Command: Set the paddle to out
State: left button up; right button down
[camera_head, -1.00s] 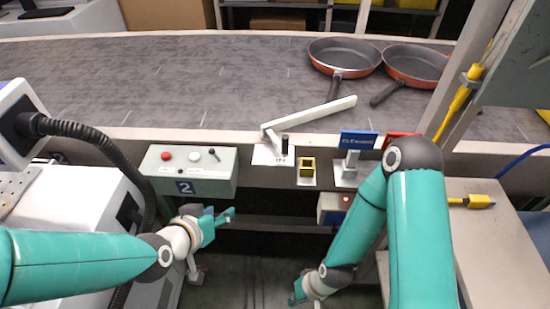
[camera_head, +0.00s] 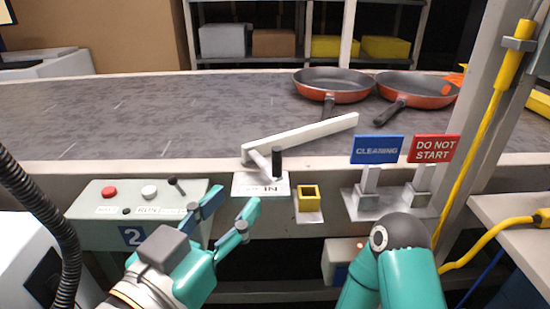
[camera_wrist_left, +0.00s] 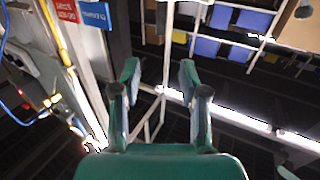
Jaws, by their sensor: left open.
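The paddle is a white bar (camera_head: 310,133) reaching over the conveyor's near edge, angled up to the right. Its black upright handle (camera_head: 278,162) stands by its pivot, above a white label plate (camera_head: 262,186) on which "IN" is readable; the rest of the label is partly hidden. My left gripper (camera_head: 232,206) is open and empty, just in front of and below the plate, apart from the handle. The left wrist view also shows its spread fingers (camera_wrist_left: 158,82) with nothing between them; the paddle is not recognisable there. My right gripper is out of view.
Two pans (camera_head: 335,86) (camera_head: 420,90) lie on the conveyor (camera_head: 150,110). A control box (camera_head: 140,212) is left of my gripper. A yellow socket block (camera_head: 309,199), a blue "CLEANING" sign (camera_head: 377,149) and a red "DO NOT START" sign (camera_head: 433,149) stand right of the handle.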

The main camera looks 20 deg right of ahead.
aim_at(274, 156)
pick_arm(q)
jog(key=b+x, duration=0.1)
jog(key=x, duration=1.3)
jog(key=shift+w+d+b, duration=0.2)
jog(key=shift+w+b, duration=0.1)
jog(key=shift+b, duration=0.05)
grip_shut()
jog(key=shift+f, duration=0.1)
